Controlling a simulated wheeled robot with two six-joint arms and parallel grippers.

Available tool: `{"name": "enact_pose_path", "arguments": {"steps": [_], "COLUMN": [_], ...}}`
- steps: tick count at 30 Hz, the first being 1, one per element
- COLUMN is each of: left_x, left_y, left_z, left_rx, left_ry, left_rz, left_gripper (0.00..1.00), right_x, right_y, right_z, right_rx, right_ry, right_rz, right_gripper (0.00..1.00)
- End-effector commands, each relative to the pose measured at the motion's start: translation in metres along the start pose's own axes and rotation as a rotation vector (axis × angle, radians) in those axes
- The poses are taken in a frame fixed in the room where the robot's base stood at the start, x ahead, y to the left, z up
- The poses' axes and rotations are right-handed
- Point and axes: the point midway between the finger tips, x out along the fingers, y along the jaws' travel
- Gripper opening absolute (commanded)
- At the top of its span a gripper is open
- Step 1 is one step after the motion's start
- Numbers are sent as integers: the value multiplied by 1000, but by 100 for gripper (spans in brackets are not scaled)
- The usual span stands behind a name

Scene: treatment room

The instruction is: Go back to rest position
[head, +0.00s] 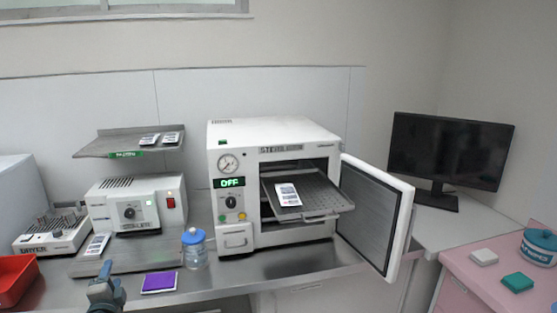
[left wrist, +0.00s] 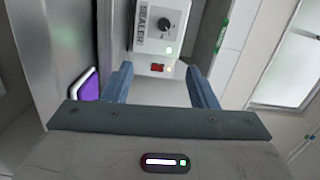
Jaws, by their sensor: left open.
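My left gripper (head: 106,284) is at the lower left of the head view, in front of the counter's front edge. In the left wrist view its two blue fingers (left wrist: 162,82) are spread apart with nothing between them. The sealer (head: 136,206) stands beyond the fingers. A purple pad (head: 160,282) lies on the counter to the right of the gripper, apart from it. My right gripper is not in view.
The sterilizer (head: 262,145) has its door (head: 372,215) swung open and a tray (head: 310,195) pulled out with a white pouch on it. A blue-lidded jar (head: 195,250) and a red bin (head: 14,278) flank the gripper. A monitor (head: 450,155) stands at right.

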Motion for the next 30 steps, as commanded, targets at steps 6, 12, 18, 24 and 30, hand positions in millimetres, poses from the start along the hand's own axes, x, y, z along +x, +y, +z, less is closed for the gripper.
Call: {"name": "enact_pose_path", "arguments": {"steps": [6, 12, 18, 24, 30], "left_x": [-38, -93, -188, -293, -361], "left_y": [31, 68, 115, 142, 148], "left_z": [0, -1, -4, -11, -16], "left_rx": [-137, -314, -551, -756, -857], "left_ry": [-56, -143, -290, -467, -588], "left_rz": [104, 253, 489, 742, 900], "left_gripper": [53, 53, 53, 53, 53], "right_x": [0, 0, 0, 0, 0], "right_y": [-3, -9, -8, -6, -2], "right_z": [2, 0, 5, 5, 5], "right_rx": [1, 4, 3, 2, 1], "right_ry": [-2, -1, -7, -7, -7], "right_rz": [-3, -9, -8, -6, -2], "right_gripper": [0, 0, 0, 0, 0]}}
